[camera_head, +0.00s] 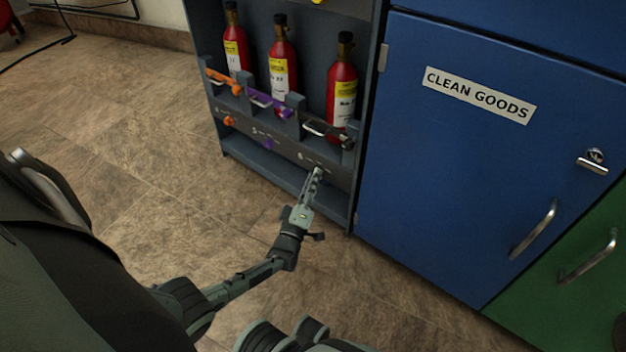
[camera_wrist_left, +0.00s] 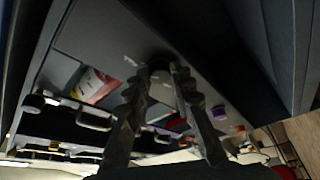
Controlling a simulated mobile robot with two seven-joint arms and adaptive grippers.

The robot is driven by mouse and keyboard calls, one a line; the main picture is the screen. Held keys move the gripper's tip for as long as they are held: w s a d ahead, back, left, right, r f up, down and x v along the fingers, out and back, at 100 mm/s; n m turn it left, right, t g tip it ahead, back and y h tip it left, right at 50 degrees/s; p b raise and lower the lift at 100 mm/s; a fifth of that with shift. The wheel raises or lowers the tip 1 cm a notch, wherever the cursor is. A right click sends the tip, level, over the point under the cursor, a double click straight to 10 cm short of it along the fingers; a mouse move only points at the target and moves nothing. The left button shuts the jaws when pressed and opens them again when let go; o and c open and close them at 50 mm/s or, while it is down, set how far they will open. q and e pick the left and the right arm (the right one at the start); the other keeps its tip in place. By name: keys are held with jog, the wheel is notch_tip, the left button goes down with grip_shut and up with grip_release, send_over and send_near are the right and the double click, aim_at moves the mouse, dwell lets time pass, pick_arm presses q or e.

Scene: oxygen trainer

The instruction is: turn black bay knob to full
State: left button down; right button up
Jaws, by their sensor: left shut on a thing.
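The rack (camera_head: 352,195) holds red cylinders in bays with orange, purple and black latches. The black bay is the rightmost, with a black latch (camera_head: 328,134) across its red cylinder (camera_head: 342,92). My left gripper (camera_head: 318,172) is at the panel below this bay, shut on the black knob, which its fingers hide in the head view. In the left wrist view, the fingertips (camera_wrist_left: 167,72) close around the dark knob (camera_wrist_left: 161,76) against the panel. The knob's pointer and setting are too dark to read. My right gripper is not in view.
An orange knob (camera_head: 228,121) and a purple knob (camera_head: 268,144) sit to the left on the same panel. A blue cabinet (camera_head: 450,170) marked CLEAN GOODS stands close at the right, with a green cabinet (camera_head: 560,310) beyond. The tiled floor (camera_head: 130,150) at the left is clear.

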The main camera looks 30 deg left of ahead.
pick_arm(q)
jog(key=c, duration=1.3)
grip_release()
jog(key=v, duration=1.2)
jog(key=shift+r, duration=0.1)
